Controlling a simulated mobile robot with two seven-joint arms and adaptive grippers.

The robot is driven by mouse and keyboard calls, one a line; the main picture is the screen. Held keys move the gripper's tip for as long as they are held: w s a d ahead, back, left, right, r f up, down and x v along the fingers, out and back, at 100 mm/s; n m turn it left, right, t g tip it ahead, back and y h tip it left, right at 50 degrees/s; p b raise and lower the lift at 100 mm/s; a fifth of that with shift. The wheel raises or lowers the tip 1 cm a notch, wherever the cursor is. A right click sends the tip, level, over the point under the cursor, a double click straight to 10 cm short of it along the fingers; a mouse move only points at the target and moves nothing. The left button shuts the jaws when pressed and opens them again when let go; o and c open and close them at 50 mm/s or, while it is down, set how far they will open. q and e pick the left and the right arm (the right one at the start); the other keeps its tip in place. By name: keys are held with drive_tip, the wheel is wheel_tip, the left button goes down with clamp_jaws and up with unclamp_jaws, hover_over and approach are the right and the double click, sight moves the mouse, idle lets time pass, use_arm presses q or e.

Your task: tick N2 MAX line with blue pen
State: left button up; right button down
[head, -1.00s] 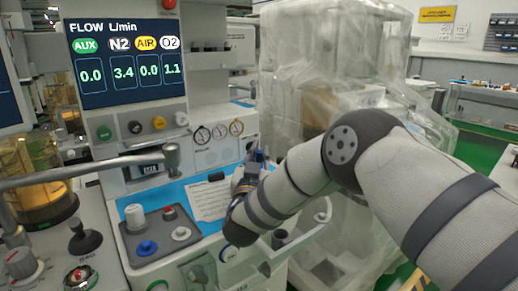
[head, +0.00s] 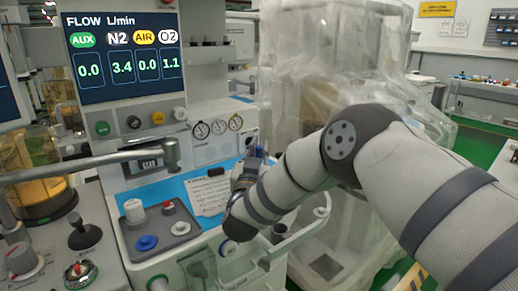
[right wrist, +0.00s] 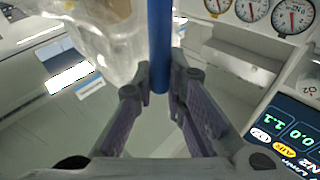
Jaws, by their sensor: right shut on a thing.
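A blue pen (right wrist: 159,45) stands between the fingertips of my right gripper (right wrist: 160,85) in the right wrist view. The fingers are shut on it. In the head view, my right gripper (head: 254,163) is above the worktop, right of a white printed sheet (head: 205,197) on the blue surface (head: 168,192). My wrist covers the sheet's right part. The print is too small to read, so I cannot make out an N2 MAX line. The pen's tip is not clear. My left gripper is not in view.
The flow screen (head: 122,55) shows N2 at 3.4. Round gauges (head: 219,127) sit behind the worktop. A grey tray with knobs (head: 155,225) is left of the sheet. A metal rail (head: 85,165) crosses the left. Plastic-wrapped equipment (head: 320,65) stands behind my arm.

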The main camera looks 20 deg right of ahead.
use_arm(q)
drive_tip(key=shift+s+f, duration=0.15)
use_arm(e)
drive_tip(key=shift+f, duration=0.45)
idle(0.3)
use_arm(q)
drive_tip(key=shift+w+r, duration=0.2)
use_arm(e)
drive_tip(key=shift+d, duration=0.45)
idle(0.5)
drive_tip(key=shift+r+p, duration=0.9)
drive_tip(key=shift+r, duration=2.7)
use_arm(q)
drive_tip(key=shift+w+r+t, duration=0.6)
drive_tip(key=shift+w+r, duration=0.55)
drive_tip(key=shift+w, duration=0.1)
use_arm(e)
drive_tip(key=shift+f, duration=0.1)
